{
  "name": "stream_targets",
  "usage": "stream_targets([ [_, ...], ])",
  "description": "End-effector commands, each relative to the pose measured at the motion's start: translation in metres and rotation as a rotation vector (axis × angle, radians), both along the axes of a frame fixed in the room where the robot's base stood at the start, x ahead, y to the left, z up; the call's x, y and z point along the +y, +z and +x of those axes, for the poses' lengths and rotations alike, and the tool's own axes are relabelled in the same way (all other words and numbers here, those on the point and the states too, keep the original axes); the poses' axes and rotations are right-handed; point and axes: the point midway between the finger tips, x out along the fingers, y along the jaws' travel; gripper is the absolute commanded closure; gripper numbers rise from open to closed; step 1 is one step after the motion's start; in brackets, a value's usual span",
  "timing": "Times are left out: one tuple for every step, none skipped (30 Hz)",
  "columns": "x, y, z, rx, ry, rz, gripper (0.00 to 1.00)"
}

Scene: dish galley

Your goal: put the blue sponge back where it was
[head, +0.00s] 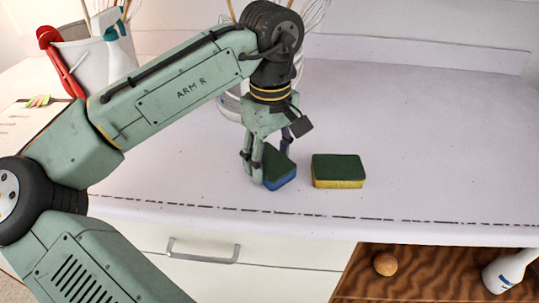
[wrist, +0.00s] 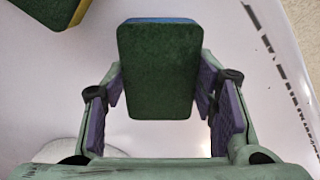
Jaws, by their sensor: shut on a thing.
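The blue sponge (head: 284,182) has a dark green top and a blue body. It is at the counter's front half in the head view, between the fingers of my gripper (head: 265,168). In the wrist view the blue sponge (wrist: 160,75) shows its green face, with a purple finger pad at each side of its lower part. My gripper (wrist: 165,105) is shut on it. I cannot tell whether the sponge touches the counter. A yellow sponge (head: 338,173) with a green top lies just to the right, apart from it; its corner (wrist: 45,10) shows at the wrist view's upper left.
The white counter (head: 440,150) is clear to the right. A dashed line runs along its front edge. A white container (head: 88,65) with tools stands at the left. Below are a drawer handle (head: 202,252) and an open shelf.

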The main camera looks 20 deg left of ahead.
Motion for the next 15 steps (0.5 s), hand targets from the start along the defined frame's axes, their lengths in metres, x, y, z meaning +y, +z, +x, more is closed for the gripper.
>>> stream_targets([
  [-0.0001, -0.0001, 0.0000, 0.000, 0.000, 0.000, 0.88],
  [-0.0001, -0.0004, 0.0000, 0.000, 0.000, 0.000, 0.88],
  [-0.0002, -0.0015, -0.0001, 0.000, 0.000, 0.000, 0.88],
  [-0.0002, -0.0026, -0.0001, 0.000, 0.000, 0.000, 0.88],
  [-0.0001, -0.0027, -0.0001, 0.000, 0.000, 0.000, 0.47],
  [0.0000, -0.0021, -0.0001, 0.000, 0.000, 0.001, 0.44],
  [0.0000, -0.0020, -0.0001, 0.001, 0.000, 0.000, 0.42],
  [0.0000, -0.0021, -0.0001, 0.001, 0.000, 0.000, 0.40],
  [0.0000, -0.0020, -0.0001, 0.001, 0.000, 0.000, 0.38],
  [0.0000, -0.0020, -0.0001, 0.001, 0.000, 0.000, 0.36],
  [-0.0001, -0.0020, -0.0002, 0.001, 0.000, 0.000, 0.34],
  [0.0000, -0.0020, -0.0001, 0.001, 0.000, 0.000, 0.31],
  [0.0000, -0.0020, -0.0001, 0.001, 0.000, 0.000, 0.29],
  [0.0000, -0.0019, -0.0001, 0.001, 0.000, 0.000, 0.27],
  [-0.0001, -0.0019, -0.0002, 0.001, 0.000, 0.000, 0.27],
])
